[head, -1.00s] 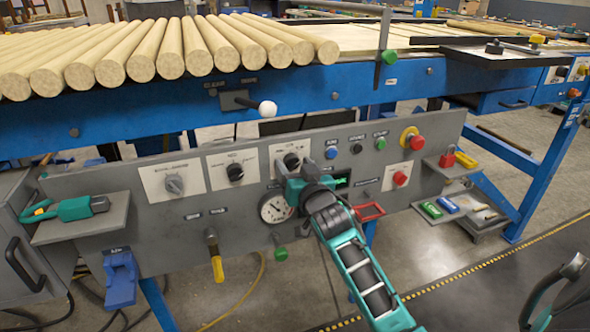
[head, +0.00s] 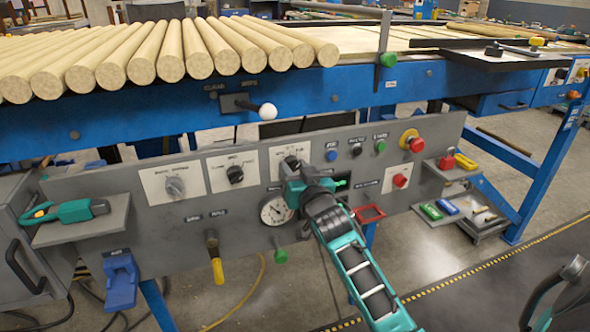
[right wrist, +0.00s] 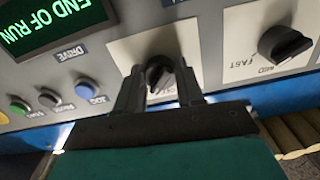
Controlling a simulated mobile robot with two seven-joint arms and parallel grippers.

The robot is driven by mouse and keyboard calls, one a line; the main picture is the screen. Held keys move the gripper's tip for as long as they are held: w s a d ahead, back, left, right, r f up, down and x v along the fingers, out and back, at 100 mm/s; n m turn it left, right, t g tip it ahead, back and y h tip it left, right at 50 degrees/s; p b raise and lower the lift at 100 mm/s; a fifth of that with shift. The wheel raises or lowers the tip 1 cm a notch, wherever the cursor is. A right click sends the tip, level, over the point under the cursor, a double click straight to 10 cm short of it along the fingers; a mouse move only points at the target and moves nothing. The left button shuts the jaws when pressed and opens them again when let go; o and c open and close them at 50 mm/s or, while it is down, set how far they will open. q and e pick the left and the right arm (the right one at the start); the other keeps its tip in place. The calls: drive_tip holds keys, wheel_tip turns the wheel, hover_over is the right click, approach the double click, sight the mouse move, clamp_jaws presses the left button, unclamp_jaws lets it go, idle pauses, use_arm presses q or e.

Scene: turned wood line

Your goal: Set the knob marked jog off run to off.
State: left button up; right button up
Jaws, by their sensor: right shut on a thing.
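The knob (head: 291,162) is black and sits on a white plate on the grey control panel, the rightmost of three rotary knobs. My right gripper (right wrist: 160,82) is at this plate, with a finger on each side of the knob and shut on it. In the right wrist view the knob (right wrist: 158,72) shows between the fingers. The plate's lettering is mostly hidden by the gripper, and I cannot tell which mark the knob points to. In the head view my right gripper (head: 293,178) covers the lower part of the plate. My left gripper is not in view.
The speed knob (head: 235,173) is left of it. Blue (head: 331,155), black and green buttons and a red emergency stop (head: 416,144) are to the right. A gauge (head: 276,210) is below. A white-tipped lever (head: 267,111) projects above, under the wooden rods (head: 190,50).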

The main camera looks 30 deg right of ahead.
drive_tip(key=shift+r+n+p, duration=0.15)
drive_tip(key=shift+n+p, duration=1.2)
drive_tip(key=shift+n, duration=0.05)
drive_tip(key=n+p, duration=0.1)
drive_tip(key=n, duration=0.1)
drive_tip(key=shift+n, duration=0.3)
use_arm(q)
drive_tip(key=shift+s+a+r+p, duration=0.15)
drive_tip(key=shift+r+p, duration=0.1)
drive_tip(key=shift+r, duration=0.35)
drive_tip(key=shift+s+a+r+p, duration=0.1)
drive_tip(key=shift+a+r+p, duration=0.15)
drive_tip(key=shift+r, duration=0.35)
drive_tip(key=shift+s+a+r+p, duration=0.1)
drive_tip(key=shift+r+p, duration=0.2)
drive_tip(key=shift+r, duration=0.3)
use_arm(e)
drive_tip(key=shift+d+n, duration=0.1)
drive_tip(key=shift+n, duration=1.4)
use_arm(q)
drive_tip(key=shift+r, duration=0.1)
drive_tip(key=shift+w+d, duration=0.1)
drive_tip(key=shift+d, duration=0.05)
use_arm(e)
drive_tip(key=o, duration=1)
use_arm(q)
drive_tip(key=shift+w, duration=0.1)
use_arm(e)
drive_tip(key=shift+o, duration=0.2)
